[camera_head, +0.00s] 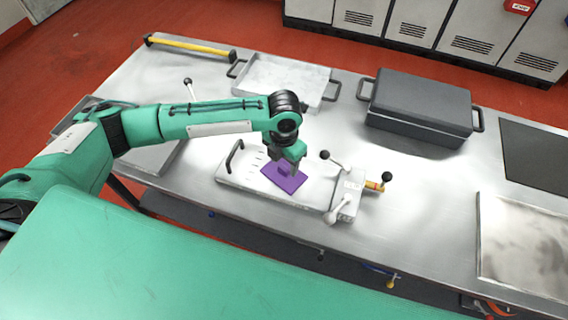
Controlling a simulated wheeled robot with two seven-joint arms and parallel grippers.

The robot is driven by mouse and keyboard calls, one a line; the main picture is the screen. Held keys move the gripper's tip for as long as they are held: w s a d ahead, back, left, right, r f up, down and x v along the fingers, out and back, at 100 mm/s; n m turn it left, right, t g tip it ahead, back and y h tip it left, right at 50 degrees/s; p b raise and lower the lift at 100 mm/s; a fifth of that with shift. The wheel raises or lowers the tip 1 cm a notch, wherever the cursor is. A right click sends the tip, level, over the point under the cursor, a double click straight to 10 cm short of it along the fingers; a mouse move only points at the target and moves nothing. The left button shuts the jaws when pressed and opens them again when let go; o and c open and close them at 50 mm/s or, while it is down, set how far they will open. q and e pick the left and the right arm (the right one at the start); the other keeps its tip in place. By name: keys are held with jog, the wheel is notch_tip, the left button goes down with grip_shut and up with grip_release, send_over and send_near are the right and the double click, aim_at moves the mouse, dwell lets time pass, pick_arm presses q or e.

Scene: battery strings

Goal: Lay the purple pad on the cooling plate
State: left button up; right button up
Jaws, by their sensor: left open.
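The purple pad (289,181) lies over the middle of a pale plate (243,172), which I take to be the cooling plate. The pad has a small raised block on top and looks flat. My left gripper (284,166) is directly above the pad, its jaws pointing down at the raised block and open. Its fingertips are close to the block; I cannot tell whether they touch it. The gripper hides part of the pad's far side. My right gripper is not in view.
A dark lidded box (420,105) and a shallow white tray (283,82) are behind. A yellow-handled tool (190,47) lies at the back left.

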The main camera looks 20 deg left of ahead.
aim_at(284, 167)
pick_arm(q)
notch_tip(284, 167, up, 10)
jog(key=b, duration=0.1)
jog(key=shift+r, duration=0.25)
dwell(0.4)
